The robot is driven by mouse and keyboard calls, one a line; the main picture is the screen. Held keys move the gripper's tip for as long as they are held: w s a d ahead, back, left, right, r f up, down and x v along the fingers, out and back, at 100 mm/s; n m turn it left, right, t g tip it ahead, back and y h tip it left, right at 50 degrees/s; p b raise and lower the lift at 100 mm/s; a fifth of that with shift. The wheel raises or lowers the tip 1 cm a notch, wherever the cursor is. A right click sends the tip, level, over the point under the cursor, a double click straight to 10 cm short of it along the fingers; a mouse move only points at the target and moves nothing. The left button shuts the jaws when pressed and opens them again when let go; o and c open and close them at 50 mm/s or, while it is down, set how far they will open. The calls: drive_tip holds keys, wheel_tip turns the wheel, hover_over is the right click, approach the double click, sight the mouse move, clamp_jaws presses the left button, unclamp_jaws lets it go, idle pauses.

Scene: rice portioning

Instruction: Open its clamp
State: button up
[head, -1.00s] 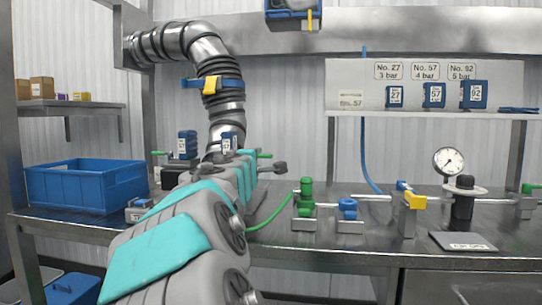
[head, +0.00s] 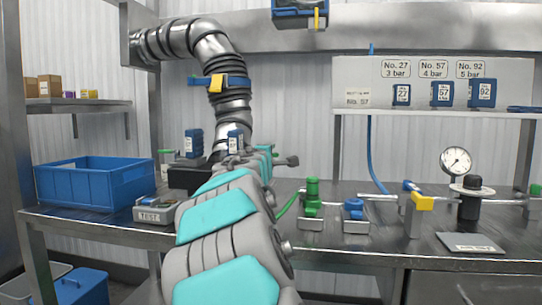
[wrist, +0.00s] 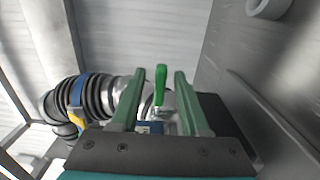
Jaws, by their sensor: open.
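In the wrist view, a green upright clamp handle (wrist: 160,86) stands in the gap between the two fingers of my gripper (wrist: 159,74). The fingers are spread, with space on both sides of the handle. I cannot tell how deep the handle sits between them. Behind it are metal parts and a blue edge, partly hidden. In the head view, my arm covers most of the clamp's spot, and my gripper's fingers cannot be made out. Blue labelled blocks stand there, one at left (head: 193,143) and one beside the duct's lower end (head: 235,141).
A ribbed metal duct (head: 213,60) with a blue band comes down behind. A blue bin (head: 95,184) and a box marked TEST (head: 154,212) are at left. At right are a green valve (head: 312,198), a blue valve (head: 353,209), a yellow-handled valve (head: 422,202) and a gauge (head: 456,160).

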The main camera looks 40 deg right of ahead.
drive_tip(key=shift+c, duration=0.2)
clamp_jaws()
idle(0.3)
drive_tip(key=shift+a, duration=0.1)
drive_tip(key=shift+a+m+g+h+p, duration=0.3)
drive_tip(key=shift+m+g+h+p, duration=0.4)
drive_tip(key=shift+g, duration=0.3)
drive_tip(key=shift+s+a+f+m+g+h+p, duration=0.15)
drive_tip(key=shift+a+m+g+h+p, duration=0.25)
drive_tip(key=shift+m+g, duration=1.3)
drive_tip(key=shift+s+a+r+m+g+h+p, duration=0.2)
drive_tip(key=shift+a+m+g+h, duration=0.6)
drive_tip(key=shift+g, duration=1.55)
drive_tip(key=shift+s+a+f+m+g+h+p, duration=0.1)
drive_tip(key=shift+a+f+m+g+p, duration=0.2)
drive_tip(key=shift+m+g, duration=1.55)
drive_tip(key=shift+r+g, duration=0.15)
drive_tip(key=shift+g, duration=0.75)
